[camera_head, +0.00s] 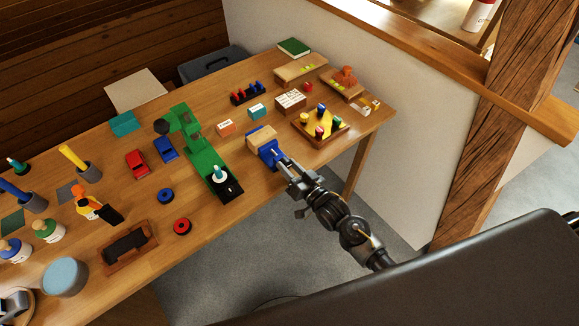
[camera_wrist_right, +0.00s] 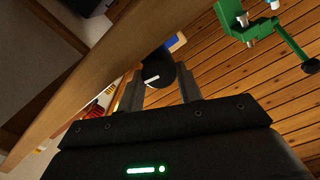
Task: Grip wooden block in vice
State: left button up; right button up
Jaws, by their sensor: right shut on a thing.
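The blue vice (camera_head: 268,152) stands near the table's front edge in the head view. The pale wooden block (camera_head: 261,136) sits at the vice's far end; I cannot tell how tightly the jaws hold it. My right gripper (camera_head: 284,166) is at the near end of the vice. In the wrist view my right gripper (camera_wrist_right: 161,88) has its two fingers on either side of a black round knob (camera_wrist_right: 160,73) with a white mark, and is shut on it. A bit of blue shows behind the knob. The block is hidden in the wrist view. My left gripper is not in view.
A green tool with a long base (camera_head: 205,160) stands left of the vice. A wooden tray with coloured pegs (camera_head: 320,127) is close on the right. Cars, rings and pots fill the left side.

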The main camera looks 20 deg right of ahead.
jog(key=o, duration=0.7)
jog(key=b+v, duration=0.1)
jog(key=v, duration=1)
jog(key=shift+b, duration=0.35)
jog(key=shift+w+a, duration=0.1)
